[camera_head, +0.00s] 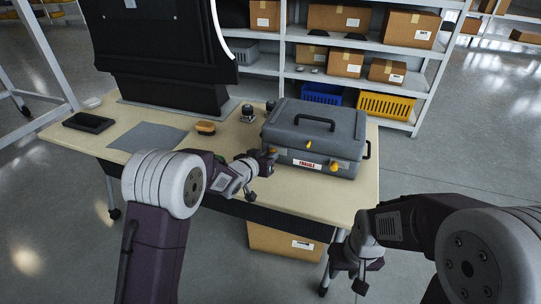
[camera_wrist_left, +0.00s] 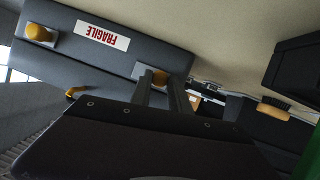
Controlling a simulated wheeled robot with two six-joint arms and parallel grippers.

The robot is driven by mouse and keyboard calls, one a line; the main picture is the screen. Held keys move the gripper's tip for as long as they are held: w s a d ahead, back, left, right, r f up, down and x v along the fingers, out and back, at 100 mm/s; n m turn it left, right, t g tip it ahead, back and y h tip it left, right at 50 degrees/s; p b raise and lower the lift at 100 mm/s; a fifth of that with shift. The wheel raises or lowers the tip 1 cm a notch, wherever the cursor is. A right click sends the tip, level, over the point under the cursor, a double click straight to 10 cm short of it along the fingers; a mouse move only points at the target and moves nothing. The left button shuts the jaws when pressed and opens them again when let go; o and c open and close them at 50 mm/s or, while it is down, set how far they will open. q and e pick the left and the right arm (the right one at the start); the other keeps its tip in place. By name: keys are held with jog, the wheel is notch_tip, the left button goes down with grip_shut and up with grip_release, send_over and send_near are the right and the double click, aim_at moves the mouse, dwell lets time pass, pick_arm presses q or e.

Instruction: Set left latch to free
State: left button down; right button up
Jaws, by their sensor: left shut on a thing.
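A grey case (camera_head: 315,135) with a dark top handle and a FRAGILE label stands closed on the table. Its left latch is mostly hidden behind my left gripper (camera_head: 268,158) in the head view. In the left wrist view, which shows the case upside down, the yellow left latch (camera_wrist_left: 160,75) sits between the finger ends of my left gripper (camera_wrist_left: 167,88), which is shut on it. The yellow right latch (camera_head: 333,167) is on the same front face and also shows in the left wrist view (camera_wrist_left: 38,32). My right gripper (camera_head: 352,268) hangs beyond the table's front edge, away from the case.
The table (camera_head: 345,205) also holds a grey mat (camera_head: 153,138), a brush-like orange-topped item (camera_head: 205,127), a black tray (camera_head: 88,122) and small dark items behind the case's left side. A cardboard box (camera_head: 283,243) is under the table. Shelves with boxes stand behind.

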pick_arm(q)
jog(key=shift+r, duration=0.1)
jog(key=c, duration=1.2)
grip_release()
jog(key=shift+a, duration=0.15)
jog(key=shift+c, duration=0.2)
jog(key=shift+a, duration=0.15)
jog(key=p+v, duration=0.1)
jog(key=v, duration=0.8)
jog(key=shift+p, duration=0.4)
